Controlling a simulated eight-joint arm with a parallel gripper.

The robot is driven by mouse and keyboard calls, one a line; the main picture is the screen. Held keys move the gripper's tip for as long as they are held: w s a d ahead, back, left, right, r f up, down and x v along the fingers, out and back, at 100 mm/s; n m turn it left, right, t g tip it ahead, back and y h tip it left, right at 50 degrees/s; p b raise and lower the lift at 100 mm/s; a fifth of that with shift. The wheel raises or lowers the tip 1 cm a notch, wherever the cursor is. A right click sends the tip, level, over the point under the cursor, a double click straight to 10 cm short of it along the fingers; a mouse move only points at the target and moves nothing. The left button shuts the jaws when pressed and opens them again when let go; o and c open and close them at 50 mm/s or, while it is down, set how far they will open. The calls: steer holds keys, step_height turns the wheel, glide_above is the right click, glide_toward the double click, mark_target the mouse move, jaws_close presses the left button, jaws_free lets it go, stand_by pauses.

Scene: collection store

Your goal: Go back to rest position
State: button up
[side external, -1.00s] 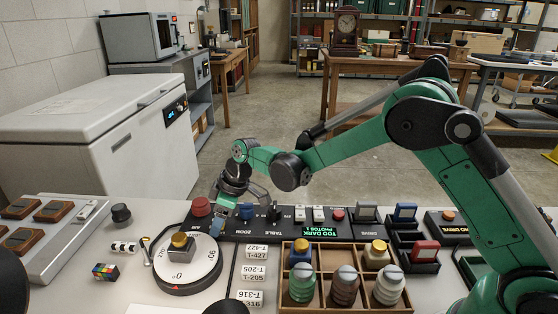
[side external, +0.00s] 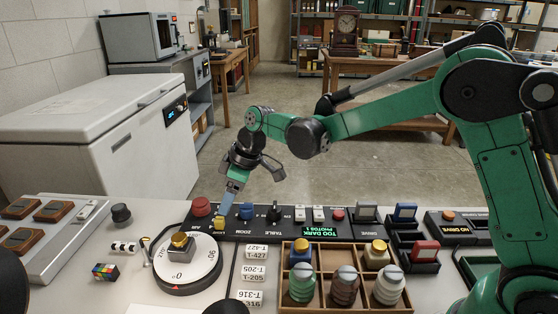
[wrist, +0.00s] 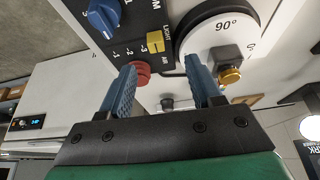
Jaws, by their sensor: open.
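My gripper (side external: 229,195) is in the air just above the back control panel (side external: 320,238), near its left end. In the wrist view my gripper (wrist: 161,68) shows two blue fingers spread apart with nothing between them. Beyond the fingers are a red button (wrist: 142,72), a small yellow switch (wrist: 155,42) and a blue knob (wrist: 104,14). In the side view the red button (side external: 201,207) is left of the fingers, the yellow switch (side external: 219,223) just below them and the blue knob (side external: 246,211) to the right.
A white turntable (side external: 198,262) carries a yellow-topped object. A wooden divided tray (side external: 330,306) holds several bottles and weights. The panel display (side external: 321,231) reads "TOO DARK PHOTOS". A white chest freezer (side external: 95,140) stands at left.

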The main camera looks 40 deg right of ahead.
steer(key=s+d+r+m+t+h, duration=0.1)
steer(key=s+d+r+m+t, duration=0.1)
steer(key=s, duration=0.6)
steer(key=s+d+r+m+t+h, duration=0.1)
steer(key=s+d+r+m+h, duration=0.1)
steer(key=s+d+m, duration=0.3)
steer(key=s+r+m, duration=0.1)
steer(key=s, duration=0.3)
steer(key=shift+s+d+m+t, duration=0.15)
steer(key=shift+d+m+t, duration=0.15)
steer(key=shift+m+t, duration=0.1)
steer(key=shift+r, duration=0.1)
stand_by(0.7)
